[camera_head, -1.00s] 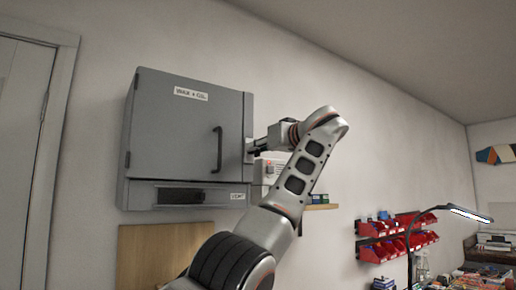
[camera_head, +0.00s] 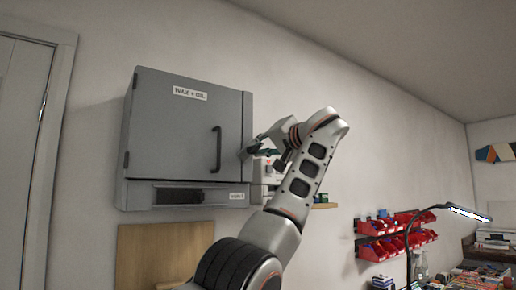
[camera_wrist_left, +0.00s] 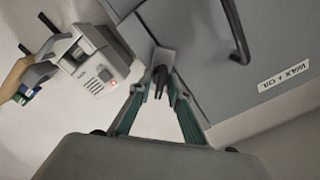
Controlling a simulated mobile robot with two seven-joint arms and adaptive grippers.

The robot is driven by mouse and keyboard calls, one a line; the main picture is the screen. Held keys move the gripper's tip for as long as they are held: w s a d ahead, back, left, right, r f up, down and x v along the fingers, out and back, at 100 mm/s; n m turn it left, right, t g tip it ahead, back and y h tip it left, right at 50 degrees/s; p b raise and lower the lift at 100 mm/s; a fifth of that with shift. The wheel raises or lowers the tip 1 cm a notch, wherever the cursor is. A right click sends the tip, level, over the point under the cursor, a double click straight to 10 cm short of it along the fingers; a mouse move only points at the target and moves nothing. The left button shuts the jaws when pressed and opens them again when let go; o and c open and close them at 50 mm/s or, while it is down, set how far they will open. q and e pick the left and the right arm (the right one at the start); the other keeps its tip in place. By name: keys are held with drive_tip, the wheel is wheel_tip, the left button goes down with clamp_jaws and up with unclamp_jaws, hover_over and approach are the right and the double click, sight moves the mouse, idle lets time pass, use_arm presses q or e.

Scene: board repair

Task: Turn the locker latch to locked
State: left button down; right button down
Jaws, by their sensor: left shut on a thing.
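The grey wall locker (camera_head: 165,130) is shut, with a dark vertical handle (camera_head: 216,150) on its door. In the left wrist view, the locker latch (camera_wrist_left: 160,76) is a dark lever on a pale plate at the door's edge. My left gripper (camera_head: 252,148) is at the locker's right edge. In the left wrist view its teal fingers (camera_wrist_left: 158,92) are shut on the latch lever. The lever's exact angle is hard to tell, as the fingers partly cover it. My right gripper is in neither view.
A white device (camera_wrist_left: 100,65) with a small red light is on the wall close beside the latch; it also shows behind my arm (camera_head: 268,172). Red bins (camera_head: 398,235) and a lamp (camera_head: 465,213) are at the right. The wall above my arm is clear.

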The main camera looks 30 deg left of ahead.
use_arm(q)
drive_tip(key=m, duration=0.4)
drive_tip(key=shift+f+m, duration=0.1)
drive_tip(key=shift+m, duration=2.2)
drive_tip(key=c, duration=2.2)
unclamp_jaws()
drive_tip(key=v, duration=1.2)
drive_tip(key=shift+f, duration=0.1)
drive_tip(key=shift+w+f, duration=0.1)
